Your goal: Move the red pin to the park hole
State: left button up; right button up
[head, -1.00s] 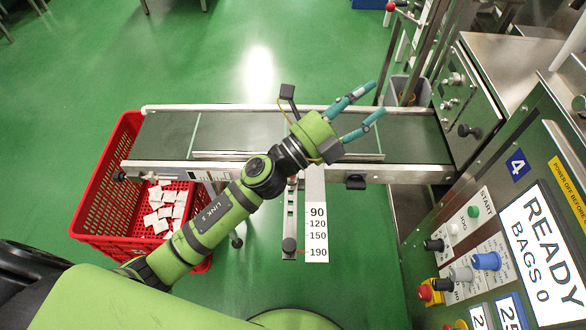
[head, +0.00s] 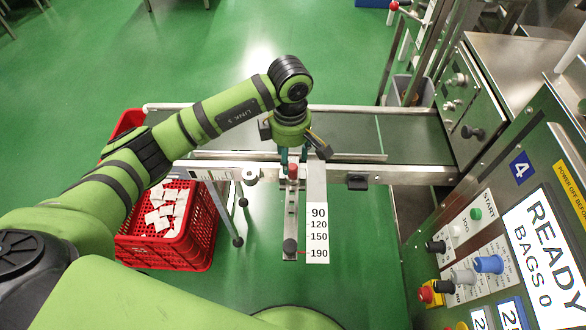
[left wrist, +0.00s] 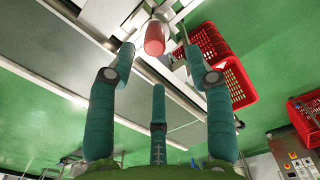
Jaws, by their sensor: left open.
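The red pin (head: 293,171) stands upright at the top end of the slotted metal bar (head: 290,215), just below the conveyor's near edge. In the left wrist view the red pin (left wrist: 155,38) is a red cylinder between and just beyond the fingertips. My left gripper (head: 293,156) points down over the pin, its teal fingers open on either side of it. In the left wrist view my left gripper (left wrist: 158,56) shows three spread fingers, with no clear contact on the pin. I cannot tell which hole is the park hole. My right gripper is out of view.
The conveyor (head: 400,130) lies behind. A red crate (head: 208,230) of teabags is left; a control panel (head: 540,235) is right.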

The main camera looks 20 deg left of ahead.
aim_at(293, 166)
pick_arm(q)
jog(key=f, duration=0.3)
jog(key=f+p, duration=0.1)
jog(key=f, duration=0.1)
jog(key=shift+w+d+f, duration=0.25)
jog(key=shift+d+f, duration=0.05)
grip_shut()
